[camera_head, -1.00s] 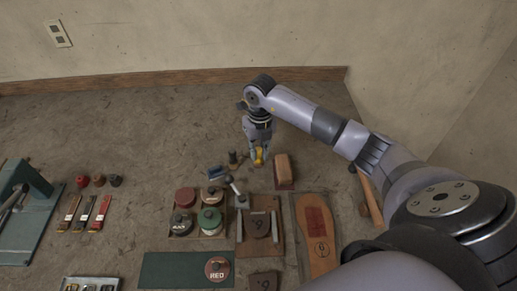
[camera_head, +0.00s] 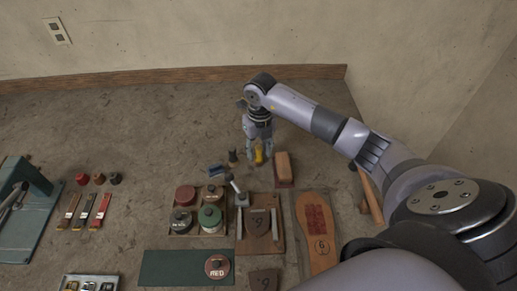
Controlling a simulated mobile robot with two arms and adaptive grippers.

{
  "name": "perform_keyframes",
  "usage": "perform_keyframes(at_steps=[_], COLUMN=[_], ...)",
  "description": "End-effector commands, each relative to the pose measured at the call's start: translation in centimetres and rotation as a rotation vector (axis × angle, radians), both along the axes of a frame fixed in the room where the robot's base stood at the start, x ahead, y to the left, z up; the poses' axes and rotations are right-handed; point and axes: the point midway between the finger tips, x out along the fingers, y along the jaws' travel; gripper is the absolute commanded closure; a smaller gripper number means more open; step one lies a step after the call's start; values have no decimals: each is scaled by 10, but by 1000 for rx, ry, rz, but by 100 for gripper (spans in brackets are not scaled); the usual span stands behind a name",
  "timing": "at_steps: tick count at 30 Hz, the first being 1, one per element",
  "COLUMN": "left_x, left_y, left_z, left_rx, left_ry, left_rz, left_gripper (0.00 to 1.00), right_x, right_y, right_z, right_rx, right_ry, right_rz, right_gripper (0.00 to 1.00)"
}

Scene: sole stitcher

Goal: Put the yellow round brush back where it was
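The yellow round brush (camera_head: 259,155) is small in the view, low between the fingers of my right gripper (camera_head: 257,152). It looks upright, at or very near the tabletop. The gripper points down, with grey fingers beside the brush. At this size I cannot tell whether the fingers press on it or stand slightly apart. The brush's upper part is hidden by the gripper. My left gripper is not in view.
A dark small post (camera_head: 233,158) stands just left of the brush, and a brown block (camera_head: 283,166) stands close on its right. A blue item (camera_head: 216,171) lies farther left. Tins on a wooden tray (camera_head: 203,232) are nearer. The tabletop behind is clear up to the wall.

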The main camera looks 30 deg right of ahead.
Motion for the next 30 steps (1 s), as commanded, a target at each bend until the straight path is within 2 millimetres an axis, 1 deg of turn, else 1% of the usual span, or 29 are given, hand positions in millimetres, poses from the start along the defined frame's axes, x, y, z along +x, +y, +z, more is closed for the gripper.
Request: perform_keyframes(at_steps=[2, 5, 15, 19, 24, 30], left_x=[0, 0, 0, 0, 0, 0], left_y=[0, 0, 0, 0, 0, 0], left_z=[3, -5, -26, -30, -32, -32], left_rx=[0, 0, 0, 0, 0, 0], left_ry=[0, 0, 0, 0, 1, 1], left_rz=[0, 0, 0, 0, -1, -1], left_gripper=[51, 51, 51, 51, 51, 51], right_x=[0, 2, 1, 1, 0, -1], right_y=[0, -1, -2, -2, -3, -3], right_z=[5, 16, 88, 108, 121, 123], right_rx=[0, -1, -1, 0, 0, 0], right_ry=[-1, -6, -6, -4, -2, 1], right_rz=[0, 0, 0, 1, 0, 0], right_gripper=[63, 63, 63, 63, 63, 63])
